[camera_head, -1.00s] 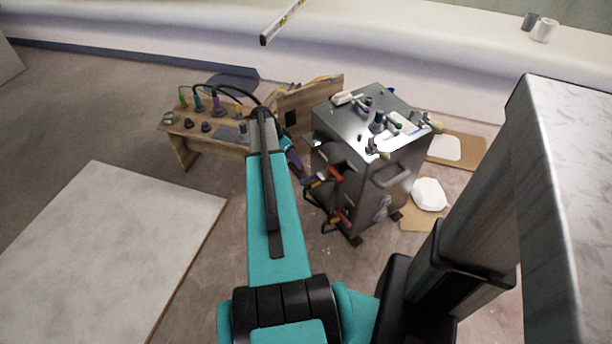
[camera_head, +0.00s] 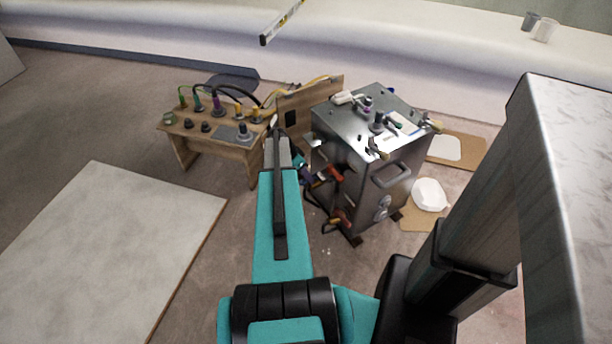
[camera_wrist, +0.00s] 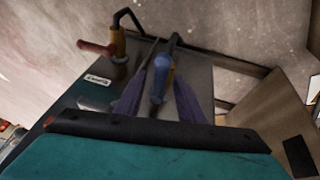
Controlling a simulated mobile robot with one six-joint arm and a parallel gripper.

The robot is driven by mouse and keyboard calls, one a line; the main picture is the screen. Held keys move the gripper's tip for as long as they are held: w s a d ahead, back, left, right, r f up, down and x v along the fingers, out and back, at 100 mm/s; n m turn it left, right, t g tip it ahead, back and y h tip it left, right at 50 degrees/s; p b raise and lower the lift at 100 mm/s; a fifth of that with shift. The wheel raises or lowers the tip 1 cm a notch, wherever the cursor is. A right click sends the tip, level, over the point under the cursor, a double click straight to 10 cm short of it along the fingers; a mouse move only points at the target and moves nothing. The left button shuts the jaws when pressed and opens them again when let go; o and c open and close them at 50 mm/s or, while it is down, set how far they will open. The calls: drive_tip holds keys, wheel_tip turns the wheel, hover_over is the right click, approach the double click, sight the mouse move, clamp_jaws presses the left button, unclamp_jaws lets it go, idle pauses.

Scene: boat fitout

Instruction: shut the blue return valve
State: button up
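The blue return valve's handle (camera_wrist: 161,78) shows in the wrist view, pointing toward the camera, on the side of the metal tank (camera_head: 365,190). My gripper (camera_wrist: 160,92) has its two dark purple fingers apart, one on each side of the blue handle. Whether either finger touches it I cannot tell. In the head view my gripper (camera_head: 306,178) is beside the tank's left face, partly hidden by my forearm, and the blue handle is not clear there. A brass valve with a red lever (camera_wrist: 97,47) sits to the left in the wrist view.
A white label (camera_wrist: 97,80) is below the red lever. A wooden bench (camera_head: 205,143) with plugs and cables stands left of the tank, with an upright wooden panel (camera_head: 325,92) behind. A pale board (camera_head: 110,250) lies on the floor at left.

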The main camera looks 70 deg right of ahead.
clamp_jaws()
drive_tip(key=shift+d, duration=0.15)
drive_tip(key=shift+s, duration=0.1)
